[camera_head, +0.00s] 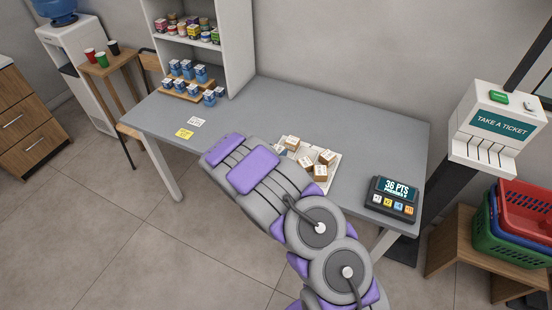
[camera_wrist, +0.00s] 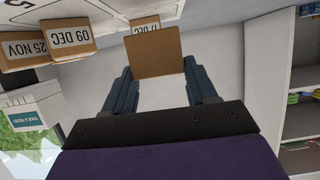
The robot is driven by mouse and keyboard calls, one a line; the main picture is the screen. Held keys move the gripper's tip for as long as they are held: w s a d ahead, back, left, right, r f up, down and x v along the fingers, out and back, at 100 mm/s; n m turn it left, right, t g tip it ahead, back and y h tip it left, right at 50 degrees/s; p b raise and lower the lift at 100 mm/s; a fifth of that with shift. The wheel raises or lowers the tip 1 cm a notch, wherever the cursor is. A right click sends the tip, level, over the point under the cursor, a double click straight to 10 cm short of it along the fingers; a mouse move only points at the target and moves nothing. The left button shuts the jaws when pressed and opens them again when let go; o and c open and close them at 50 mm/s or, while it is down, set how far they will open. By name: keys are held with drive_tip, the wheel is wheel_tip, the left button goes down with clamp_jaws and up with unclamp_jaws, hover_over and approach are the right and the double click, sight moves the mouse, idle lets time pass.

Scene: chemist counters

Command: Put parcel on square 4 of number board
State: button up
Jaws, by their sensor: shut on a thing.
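My gripper (camera_wrist: 157,72) is shut on a small brown cardboard parcel (camera_wrist: 158,55) in the wrist view. The white number board (camera_wrist: 115,8) fills the top left of the wrist view, upside down. In the head view the board (camera_head: 334,176) lies on the grey counter, partly hidden by my arm. Several parcels (camera_head: 327,157) stand on it. My gripper and the held parcel are hidden behind my arm in the head view. I cannot make out square 4.
Parcels labelled "09 DEC" (camera_wrist: 72,38) and "25 NOV" (camera_wrist: 24,50) stand left of the held one. A points display (camera_head: 392,198) sits at the grey counter's (camera_head: 385,125) right end. Small blue-and-white boxes (camera_head: 187,70) stand at its left. The counter behind the board is clear.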

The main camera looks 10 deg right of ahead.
drive_tip(key=f, duration=0.2)
drive_tip(key=f+b, duration=0.1)
drive_tip(key=shift+w+d+f, duration=0.1)
drive_tip(key=shift+d+f, duration=0.15)
drive_tip(key=shift+f, duration=0.15)
drive_tip(key=shift+r, duration=0.1)
drive_tip(key=o, duration=1.1)
drive_tip(key=p+v, duration=0.2)
drive_tip(key=v, duration=1)
drive_tip(key=shift+r, duration=0.1)
